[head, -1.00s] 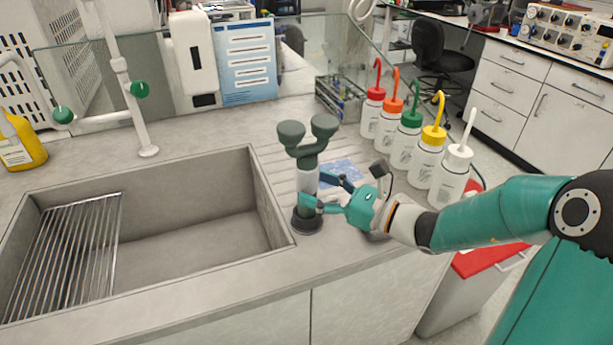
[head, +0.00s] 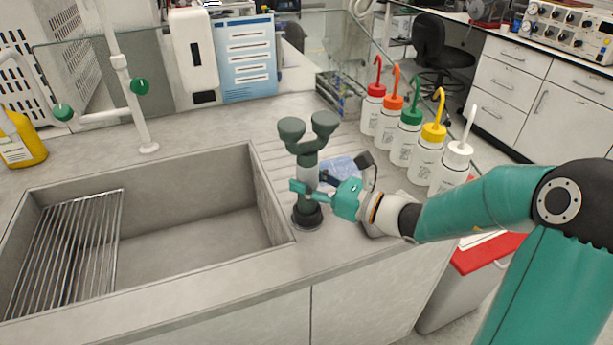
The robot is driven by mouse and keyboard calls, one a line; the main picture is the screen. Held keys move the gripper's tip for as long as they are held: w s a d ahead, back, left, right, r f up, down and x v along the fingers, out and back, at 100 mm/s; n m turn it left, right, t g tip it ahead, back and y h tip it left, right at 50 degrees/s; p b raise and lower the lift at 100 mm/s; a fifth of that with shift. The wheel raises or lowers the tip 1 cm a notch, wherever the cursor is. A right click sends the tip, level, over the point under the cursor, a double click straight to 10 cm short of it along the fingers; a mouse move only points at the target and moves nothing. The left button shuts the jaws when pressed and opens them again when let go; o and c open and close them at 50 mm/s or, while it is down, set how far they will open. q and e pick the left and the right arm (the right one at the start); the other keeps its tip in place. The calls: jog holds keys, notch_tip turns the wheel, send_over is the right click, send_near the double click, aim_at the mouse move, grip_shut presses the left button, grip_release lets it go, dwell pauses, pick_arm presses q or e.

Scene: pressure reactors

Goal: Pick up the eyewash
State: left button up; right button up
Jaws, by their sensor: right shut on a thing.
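The eyewash (head: 308,142) is a dark green double-headed sprayer on a pale stem with a dark round base. It stands upright in the head view, by the right edge of the sink. My right gripper (head: 306,187) comes in from the right and is shut on the eyewash's stem, below the two heads. The base (head: 307,218) looks to be at the counter; I cannot tell whether it is clear of it. My left gripper is not in view.
The sink (head: 190,225) with a wire rack (head: 70,250) lies left of the eyewash. Several wash bottles with coloured caps (head: 425,148) stand behind my right arm. A white tap (head: 125,85) with green knobs, a dispenser (head: 194,55) and a glass screen are at the back.

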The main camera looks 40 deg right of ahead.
jog(key=shift+r, duration=0.2)
notch_tip(320, 180, up, 25)
jog(key=p, duration=0.8)
dwell(0.4)
jog(key=shift+f, duration=0.15)
